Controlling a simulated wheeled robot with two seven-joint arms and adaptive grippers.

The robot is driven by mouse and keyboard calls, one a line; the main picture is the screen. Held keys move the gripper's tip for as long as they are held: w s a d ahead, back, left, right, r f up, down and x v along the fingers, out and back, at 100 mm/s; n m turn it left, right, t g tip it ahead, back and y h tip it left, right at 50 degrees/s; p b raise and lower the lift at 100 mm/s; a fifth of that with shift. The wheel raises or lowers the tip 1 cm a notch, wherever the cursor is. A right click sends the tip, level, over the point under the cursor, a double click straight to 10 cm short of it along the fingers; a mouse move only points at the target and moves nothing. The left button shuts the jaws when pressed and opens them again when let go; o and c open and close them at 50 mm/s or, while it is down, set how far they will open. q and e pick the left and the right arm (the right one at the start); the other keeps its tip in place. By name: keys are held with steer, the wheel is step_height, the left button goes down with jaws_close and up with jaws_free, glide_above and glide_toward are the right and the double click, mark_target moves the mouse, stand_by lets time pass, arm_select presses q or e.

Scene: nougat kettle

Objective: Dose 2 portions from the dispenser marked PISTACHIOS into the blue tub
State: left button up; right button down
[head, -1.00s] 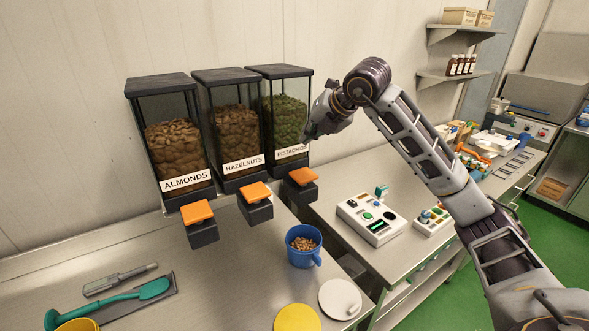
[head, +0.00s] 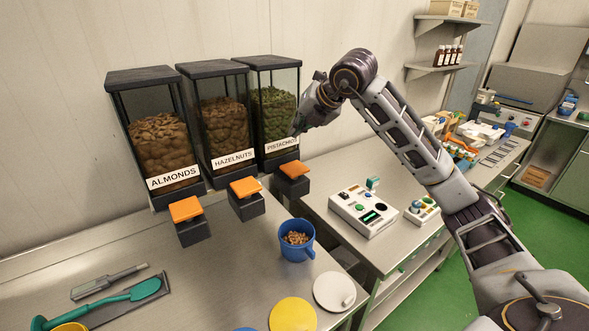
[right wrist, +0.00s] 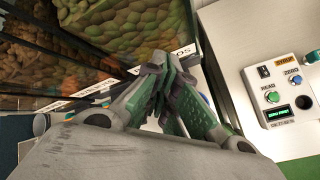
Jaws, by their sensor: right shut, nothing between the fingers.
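The PISTACHIOS dispenser (head: 275,108), a clear box of green nuts with a dark lid, is the rightmost of three in the head view. Its orange paddle (head: 293,170) sticks out below the label. My right gripper (head: 297,130) is shut and empty, beside the label's right end and above the paddle; I cannot tell if it touches the dispenser. The right wrist view shows its closed green-padded fingers (right wrist: 155,68) near the dispenser window. The blue tub (head: 297,252) stands upright on the steel counter in front of the dispensers, brown nuts inside. My left gripper is out of view.
ALMONDS (head: 160,150) and HAZELNUTS (head: 227,125) dispensers stand to the left. A white disc (head: 330,290) and a yellow disc (head: 292,314) lie near the tub. A button box (head: 363,211) is on the right-hand table. A green scoop (head: 100,302) lies front left.

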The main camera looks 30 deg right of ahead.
step_height(320, 180, down, 2)
steer(key=b, duration=0.5)
glide_above(297, 166)
steer(key=shift+f, duration=2.65)
steer(key=shift+f+b, duration=0.3)
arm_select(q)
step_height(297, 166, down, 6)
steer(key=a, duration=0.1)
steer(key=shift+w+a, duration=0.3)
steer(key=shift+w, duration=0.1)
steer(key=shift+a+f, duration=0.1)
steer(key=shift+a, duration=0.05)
arm_select(e)
steer(key=shift+f, duration=0.1)
arm_select(q)
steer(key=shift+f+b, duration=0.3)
steer(key=shift+b, duration=0.15)
arm_select(e)
steer(key=shift+f, duration=0.3)
